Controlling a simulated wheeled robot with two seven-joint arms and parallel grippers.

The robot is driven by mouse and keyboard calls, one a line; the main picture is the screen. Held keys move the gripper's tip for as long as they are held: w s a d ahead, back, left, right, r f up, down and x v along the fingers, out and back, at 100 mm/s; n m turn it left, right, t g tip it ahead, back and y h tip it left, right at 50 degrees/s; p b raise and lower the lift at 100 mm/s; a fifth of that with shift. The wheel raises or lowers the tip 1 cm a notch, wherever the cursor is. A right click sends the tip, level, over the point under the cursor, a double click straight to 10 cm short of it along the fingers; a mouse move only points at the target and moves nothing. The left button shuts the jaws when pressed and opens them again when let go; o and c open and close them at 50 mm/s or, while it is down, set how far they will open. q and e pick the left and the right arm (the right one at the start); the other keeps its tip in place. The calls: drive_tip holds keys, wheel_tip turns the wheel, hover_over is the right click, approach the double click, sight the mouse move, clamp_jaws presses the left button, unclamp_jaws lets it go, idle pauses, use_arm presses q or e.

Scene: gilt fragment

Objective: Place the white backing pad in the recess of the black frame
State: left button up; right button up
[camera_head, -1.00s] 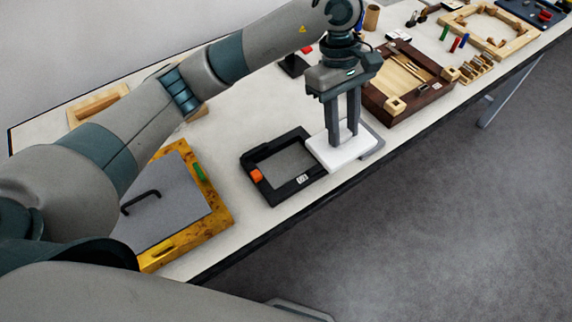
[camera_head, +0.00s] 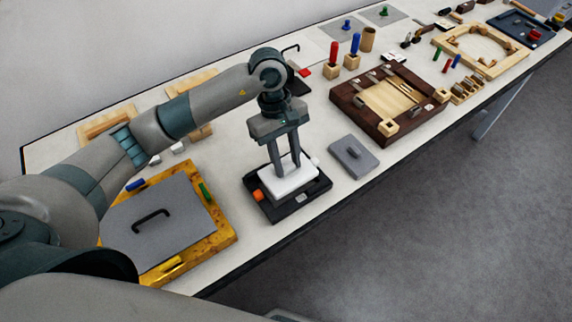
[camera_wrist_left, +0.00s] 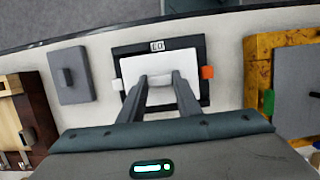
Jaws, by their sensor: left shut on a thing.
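The white backing pad (camera_head: 288,184) is a flat white slab. It also shows in the left wrist view (camera_wrist_left: 131,67). My left gripper (camera_head: 287,166) points down and is shut on the pad's raised middle part, seen between the fingertips in the wrist view (camera_wrist_left: 160,81). The black frame (camera_head: 313,200), with an orange block on its left side in the head view, lies flat on the table under the pad. The pad covers most of its recess. I cannot tell whether the pad touches the recess floor or hangs just above it. My right gripper is not in view.
A grey plate with a small handle (camera_head: 362,163) lies right of the frame. A yellow burl-wood box with a grey lid (camera_head: 226,233) lies left. A dark wooden tray (camera_head: 345,97) stands farther right. The table's front edge is close to the frame.

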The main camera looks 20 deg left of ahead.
sight(286, 170)
use_arm(q)
drive_tip(key=shift+a+f, duration=0.1)
idle(0.3)
drive_tip(key=shift+f+p, duration=0.35)
wheel_tip(286, 170, down, 3)
drive_tip(key=shift+r+p, duration=0.15)
drive_tip(key=shift+p, duration=0.65)
drive_tip(key=shift+f, duration=0.3)
